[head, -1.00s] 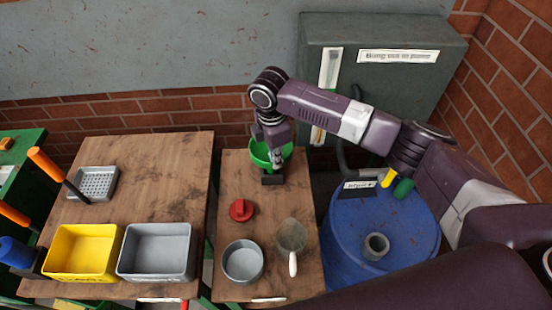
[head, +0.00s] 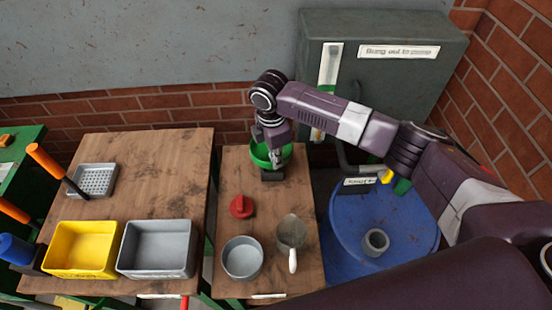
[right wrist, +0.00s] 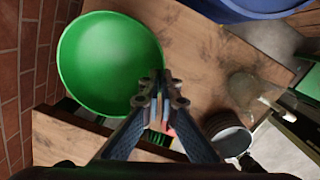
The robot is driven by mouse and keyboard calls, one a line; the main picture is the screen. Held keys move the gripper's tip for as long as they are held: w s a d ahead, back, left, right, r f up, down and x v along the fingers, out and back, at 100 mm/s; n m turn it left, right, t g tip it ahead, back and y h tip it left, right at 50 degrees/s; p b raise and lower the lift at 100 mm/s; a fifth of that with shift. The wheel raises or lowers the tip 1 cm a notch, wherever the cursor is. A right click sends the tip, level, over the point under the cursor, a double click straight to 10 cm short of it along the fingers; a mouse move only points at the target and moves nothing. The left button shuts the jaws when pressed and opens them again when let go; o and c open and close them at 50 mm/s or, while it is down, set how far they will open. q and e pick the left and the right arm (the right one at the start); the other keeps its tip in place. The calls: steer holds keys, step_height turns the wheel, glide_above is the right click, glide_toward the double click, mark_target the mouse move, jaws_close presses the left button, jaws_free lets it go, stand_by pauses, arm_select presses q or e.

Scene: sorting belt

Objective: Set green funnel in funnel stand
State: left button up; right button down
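The green funnel (head: 258,153) is at the far end of the small wooden table, bowl facing up. It also shows in the right wrist view as a wide green bowl (right wrist: 105,60). My right gripper (head: 275,158) is at the funnel's near right rim. In the right wrist view its fingers (right wrist: 157,84) are close together at the rim and look shut on it. A dark block (head: 272,175), perhaps the funnel stand's base, sits just below and in front of the funnel. The funnel's spout is hidden, so I cannot tell whether it is seated. My left gripper is not in view.
On the small table (head: 270,211) are a red knob-like part (head: 241,206), a grey round pan (head: 242,260) and a strainer (head: 291,232). A blue drum (head: 408,222) stands to the right. The left table holds a yellow bin (head: 82,250) and a grey bin (head: 157,250).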

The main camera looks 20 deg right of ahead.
steer(key=shift+f, duration=0.85)
stand_by(0.5)
steer(key=c, duration=2.1)
jaws_free()
steer(key=c, duration=0.4)
steer(key=shift+r, duration=0.1)
steer(key=shift+r+p, duration=3.95)
steer(key=shift+p, duration=0.15)
